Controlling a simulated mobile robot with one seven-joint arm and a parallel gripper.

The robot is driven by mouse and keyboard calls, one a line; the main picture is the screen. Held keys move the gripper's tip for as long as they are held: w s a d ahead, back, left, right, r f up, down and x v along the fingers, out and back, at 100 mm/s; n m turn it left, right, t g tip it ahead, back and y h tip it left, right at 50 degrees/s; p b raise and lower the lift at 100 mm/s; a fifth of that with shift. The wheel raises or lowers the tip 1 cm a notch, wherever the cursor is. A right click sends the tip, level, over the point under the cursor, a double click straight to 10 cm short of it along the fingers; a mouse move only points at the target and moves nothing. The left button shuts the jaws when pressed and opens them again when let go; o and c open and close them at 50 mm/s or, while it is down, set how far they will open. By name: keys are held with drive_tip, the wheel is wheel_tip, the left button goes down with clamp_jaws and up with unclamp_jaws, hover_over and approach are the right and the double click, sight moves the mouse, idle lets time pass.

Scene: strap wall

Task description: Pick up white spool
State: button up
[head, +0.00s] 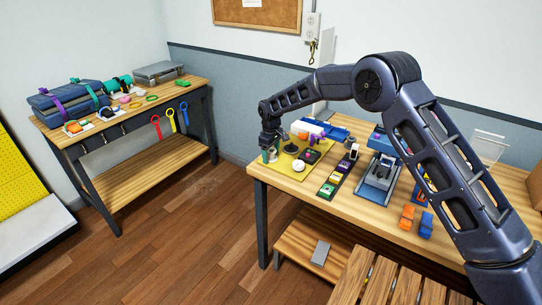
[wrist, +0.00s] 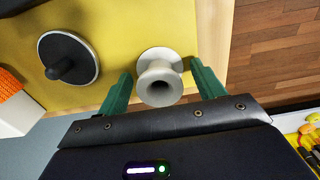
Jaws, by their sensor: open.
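The white spool (wrist: 159,83) stands upright on the yellow mat (wrist: 122,15) in the wrist view, near the mat's right edge. My gripper (wrist: 160,84) is open, with one green finger on each side of the spool. A small gap shows between the spool and each finger. In the head view my gripper (head: 270,154) is at the left end of the right-hand table, over the yellow mat (head: 283,172). The spool is mostly hidden by the gripper there.
A dark round disc with a knob (wrist: 68,58) sits left of the spool on the mat. An orange and white item (wrist: 14,105) lies farther left. A white round thing (head: 298,166) is on the mat. The table edge and wooden floor (wrist: 275,45) lie right of the spool.

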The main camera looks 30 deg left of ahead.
drive_tip(key=c, duration=1.1)
drive_tip(key=shift+o, duration=0.2)
drive_tip(key=shift+r, duration=0.1)
